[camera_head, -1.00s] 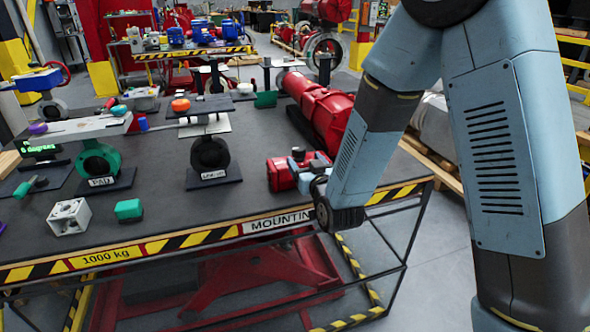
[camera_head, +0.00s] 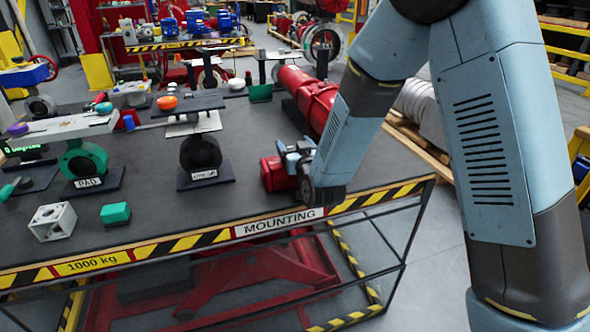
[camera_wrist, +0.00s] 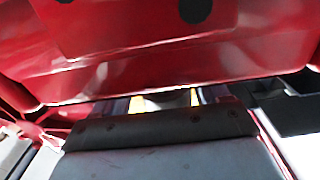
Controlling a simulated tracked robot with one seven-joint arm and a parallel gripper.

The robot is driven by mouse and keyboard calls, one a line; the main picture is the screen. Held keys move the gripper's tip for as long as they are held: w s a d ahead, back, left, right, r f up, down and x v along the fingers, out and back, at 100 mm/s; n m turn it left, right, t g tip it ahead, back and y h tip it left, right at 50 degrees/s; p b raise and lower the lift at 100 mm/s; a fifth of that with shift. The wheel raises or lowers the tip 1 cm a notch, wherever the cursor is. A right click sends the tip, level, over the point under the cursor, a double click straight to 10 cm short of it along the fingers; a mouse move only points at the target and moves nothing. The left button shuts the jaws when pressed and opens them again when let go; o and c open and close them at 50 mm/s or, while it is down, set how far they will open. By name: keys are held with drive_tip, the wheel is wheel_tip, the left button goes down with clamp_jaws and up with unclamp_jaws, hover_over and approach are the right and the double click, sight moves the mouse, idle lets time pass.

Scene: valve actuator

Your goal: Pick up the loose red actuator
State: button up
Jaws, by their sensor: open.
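The small red actuator (camera_head: 271,174) sits on the dark bench top near the front edge, above the MOUNTING label. My gripper (camera_head: 293,160) is at its right side, with light-blue and dark parts overlapping it; part of the actuator is hidden behind my gripper and wrist. In the wrist view the actuator's glossy red surface (camera_wrist: 150,75) fills the upper part, very close. Dark grey gripper parts (camera_wrist: 160,125) lie below it. My gripper is open. Whether the fingers touch the actuator cannot be told.
A large red actuator (camera_head: 308,98) lies behind my forearm. A black valve marked with a label (camera_head: 200,153), a green valve (camera_head: 84,160), a white cube (camera_head: 52,222) and a green block (camera_head: 115,213) stand to the left. The bench front edge (camera_head: 190,243) is striped. Bench top between them is clear.

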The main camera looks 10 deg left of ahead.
drive_tip(key=shift+s+a, duration=0.2)
drive_tip(key=shift+a, duration=0.05)
drive_tip(key=c, duration=0.3)
clamp_jaws()
drive_tip(key=shift+r, duration=0.1)
